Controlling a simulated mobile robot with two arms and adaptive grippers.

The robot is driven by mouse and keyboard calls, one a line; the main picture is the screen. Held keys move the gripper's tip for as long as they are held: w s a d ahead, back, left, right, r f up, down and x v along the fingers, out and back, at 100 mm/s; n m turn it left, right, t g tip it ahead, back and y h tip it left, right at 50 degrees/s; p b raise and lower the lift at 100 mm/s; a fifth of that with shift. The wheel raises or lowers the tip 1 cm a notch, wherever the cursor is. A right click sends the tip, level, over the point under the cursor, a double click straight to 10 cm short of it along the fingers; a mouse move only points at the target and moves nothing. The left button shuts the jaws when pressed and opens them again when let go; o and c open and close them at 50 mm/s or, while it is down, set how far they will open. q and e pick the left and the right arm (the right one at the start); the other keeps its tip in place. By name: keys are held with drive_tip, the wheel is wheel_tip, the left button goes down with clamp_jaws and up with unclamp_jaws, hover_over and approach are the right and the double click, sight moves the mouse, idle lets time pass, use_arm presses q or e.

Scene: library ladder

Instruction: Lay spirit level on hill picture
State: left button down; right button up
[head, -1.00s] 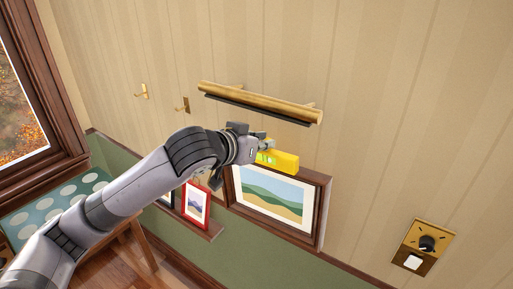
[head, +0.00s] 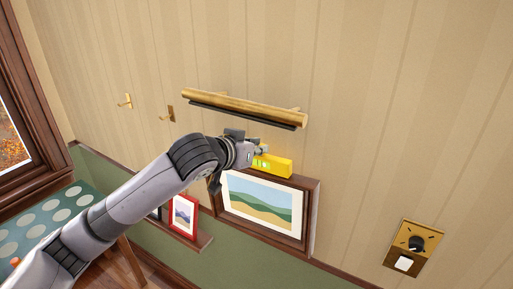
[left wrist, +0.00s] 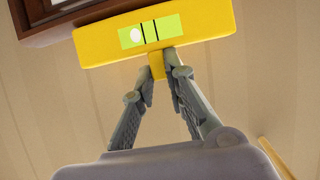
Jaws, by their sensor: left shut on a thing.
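In the left wrist view, the shut fingers (left wrist: 163,62) grip a small tab at the level's near edge, and the level (left wrist: 205,22) is slightly tilted. In the head view it appears right along the top edge of the hill picture (head: 258,202), which hangs in a dark wooden frame. I cannot tell whether it touches the frame. My right gripper is out of view.
A brass picture light (head: 245,107) juts from the wall above the level. A red-framed picture (head: 184,216) stands on a ledge at lower left. Two brass hooks (head: 125,101) are on the wall. A brass switch plate (head: 410,250) is at lower right.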

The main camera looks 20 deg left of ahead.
use_arm(q)
drive_tip(key=c, duration=1.5)
unclamp_jaws()
drive_tip(key=shift+c, duration=0.2)
drive_tip(key=shift+o, duration=0.3)
drive_tip(key=o, duration=0.4)
drive_tip(key=shift+c, duration=0.2)
drive_tip(key=shift+p+v, duration=1.15)
drive_tip(key=shift+v, duration=1.35)
